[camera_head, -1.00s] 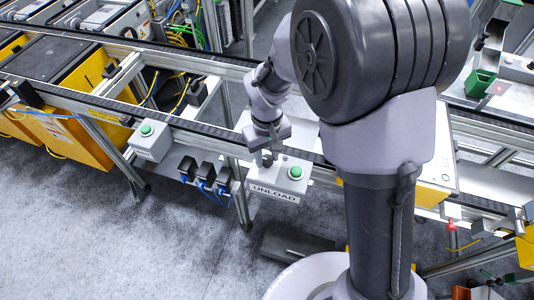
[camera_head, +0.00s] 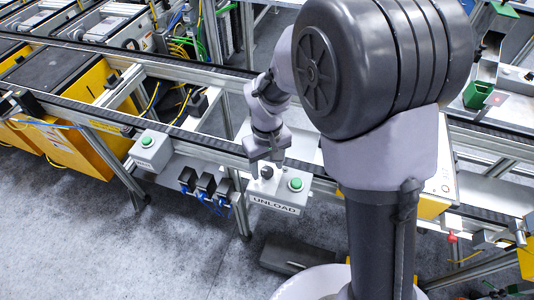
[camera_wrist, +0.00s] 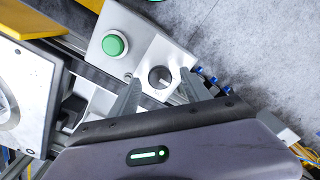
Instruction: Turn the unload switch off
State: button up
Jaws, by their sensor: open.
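The grey unload box (camera_head: 277,186), labelled "UNLOAD" on its front, hangs from the near side of the conveyor frame in the head view. A green button (camera_head: 295,184) sits on its top, with the dark switch knob (camera_head: 266,172) to the left. In the wrist view the unload switch (camera_wrist: 159,77) is a round black knob with a pale pointer mark, and the green button (camera_wrist: 114,44) is up and left of it. My gripper (camera_wrist: 160,78) is open, its fingers spread to either side of the knob. Contact with the knob cannot be told.
A second grey box (camera_head: 152,149) with a green button is mounted further left. Several dark connectors with blue cables (camera_head: 205,185) hang between the boxes. The conveyor rail (camera_head: 190,139) runs just behind. Open grey floor (camera_head: 110,245) lies in front.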

aim_at(267, 171)
notch_tip(267, 171, up, 17)
jog(key=p, duration=0.5)
jog(key=shift+f, duration=0.2)
jog(key=s+d+m+t+y+b, duration=0.1)
jog(key=s+d+m+t+b, duration=0.2)
jog(key=s, duration=0.5)
jog(key=s+d+m+t+y+b, duration=0.1)
jog(key=s+d+m+t+b, duration=0.1)
jog(key=s+d+m+b, duration=0.3)
jog(key=s+m+b, duration=0.1)
jog(key=s, duration=0.3)
jog(key=shift+d+f+m+t+b, duration=0.15)
jog(key=shift+d+m+t+b, duration=0.15)
jog(key=shift+t, duration=0.1)
